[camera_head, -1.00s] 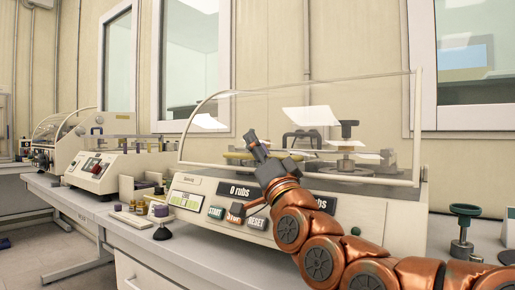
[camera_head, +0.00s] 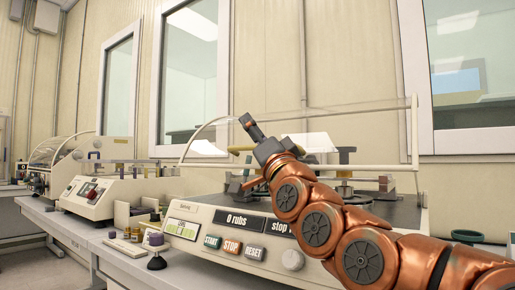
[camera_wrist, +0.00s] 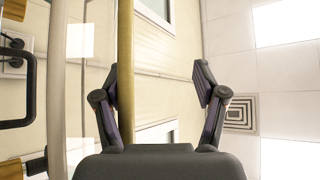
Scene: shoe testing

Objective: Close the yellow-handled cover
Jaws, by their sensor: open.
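The clear cover (camera_head: 205,127) sits over the nearest test machine, with a curved side and a pale frame. A long yellow bar, which looks like its handle (camera_wrist: 125,75), runs upright through the wrist view. My gripper (camera_head: 250,125) is at the front left of the cover, its fingers pointing up and left. In the wrist view my gripper (camera_wrist: 155,90) is open, fingers spread. The bar appears between them, much nearer the left finger; I cannot tell whether it touches. My arm hides part of the cover's front and the machine's deck.
The machine's front panel (camera_head: 240,222) has a display, START, STOP and RESET buttons and a knob. Small pots and a dark-based stamp (camera_head: 156,250) stand left of it. Another machine (camera_head: 93,192) stands farther left. A wall with windows is behind.

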